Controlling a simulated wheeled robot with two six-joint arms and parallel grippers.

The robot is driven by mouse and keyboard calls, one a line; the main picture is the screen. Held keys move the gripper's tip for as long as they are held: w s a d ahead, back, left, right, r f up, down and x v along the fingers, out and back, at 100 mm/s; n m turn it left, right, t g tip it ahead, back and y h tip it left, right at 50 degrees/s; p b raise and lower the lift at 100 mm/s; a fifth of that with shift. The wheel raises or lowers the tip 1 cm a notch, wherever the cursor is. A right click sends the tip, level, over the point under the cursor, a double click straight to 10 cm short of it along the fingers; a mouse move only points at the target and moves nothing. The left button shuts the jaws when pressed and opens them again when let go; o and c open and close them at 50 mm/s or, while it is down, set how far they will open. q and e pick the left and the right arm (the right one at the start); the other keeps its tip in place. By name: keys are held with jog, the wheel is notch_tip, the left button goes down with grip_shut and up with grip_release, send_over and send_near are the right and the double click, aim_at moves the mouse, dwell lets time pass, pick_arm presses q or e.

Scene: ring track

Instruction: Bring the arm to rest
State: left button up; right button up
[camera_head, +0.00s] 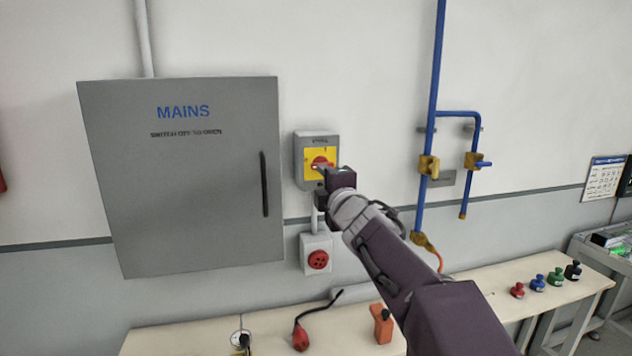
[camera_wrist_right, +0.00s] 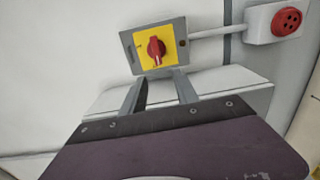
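My right arm reaches in from the lower right in the head view. Its gripper (camera_head: 326,182) is in front of the lower part of a grey switch box (camera_head: 301,148) on the wall. In the right wrist view the two fingers (camera_wrist_right: 159,77) are apart with nothing between them. The red rotary knob (camera_wrist_right: 156,48) on its yellow plate (camera_wrist_right: 143,58) lies beyond the fingertips, clear of them. The knob (camera_head: 319,161) is partly hidden by the gripper in the head view. My left gripper is not in view.
A closed grey MAINS cabinet (camera_head: 180,200) is left of the switch. A red socket (camera_head: 318,259) is below it. Blue pipes (camera_head: 431,110) with yellow valves run to the right. A bench (camera_head: 480,283) below holds a red plug (camera_head: 300,337), an orange item (camera_head: 382,326) and several coloured knobs.

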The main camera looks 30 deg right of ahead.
jog(key=w+a+f+g+y+p, duration=0.2)
jog(key=a+f+y, duration=0.1)
jog(key=a+f, duration=0.5)
jog(key=s+a+f+m+g+p, duration=0.1)
jog(key=s+a+f+m+g, duration=0.15)
jog(key=f, duration=0.55)
jog(key=s+a+f+m+g, duration=0.1)
jog(key=f+g, duration=0.2)
jog(key=f, duration=0.5)
jog(key=s+a+f+m+g, duration=0.1)
jog(key=s+f+m+g, duration=0.3)
jog(key=s, duration=0.7)
jog(key=s+a+f+m+g+y, duration=0.1)
jog(key=s+a+f+m+g, duration=0.1)
jog(key=s+f+m+g, duration=0.3)
jog(key=s+f+m, duration=0.3)
jog(key=s+f, duration=0.3)
jog(key=f, duration=0.2)
jog(key=shift+s+a, duration=0.25)
jog(key=shift+c, duration=0.3)
